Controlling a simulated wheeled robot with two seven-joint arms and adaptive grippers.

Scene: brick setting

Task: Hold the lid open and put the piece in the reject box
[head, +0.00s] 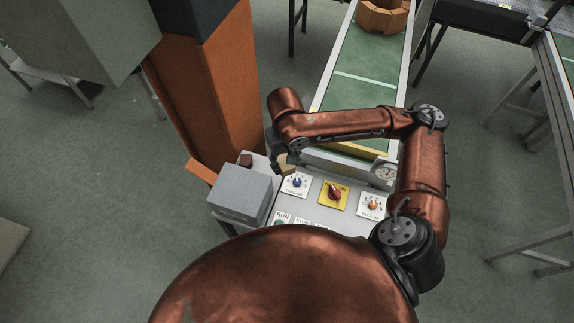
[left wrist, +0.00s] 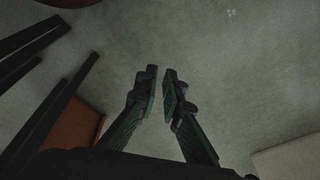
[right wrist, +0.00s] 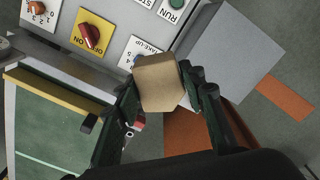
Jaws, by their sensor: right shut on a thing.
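My right gripper (right wrist: 158,95) is shut on a tan, many-sided piece (right wrist: 160,84), held above the edge of the control panel. In the head view the right gripper (head: 280,163) and the piece (head: 288,167) are just up and right of a grey box. This grey box (head: 240,190) looks like the reject box; its flat top appears closed. It also shows in the right wrist view (right wrist: 235,45), beside the right fingers. My left gripper (left wrist: 160,80) is empty over bare floor, its fingertips a narrow gap apart. It does not show in the head view.
The control panel (head: 315,205) carries a red knob on a yellow plate (head: 335,194) and other switches. A green conveyor (head: 365,65) lies behind, with a brown ring-shaped stack (head: 382,15). An orange column (head: 205,85) stands close behind the box.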

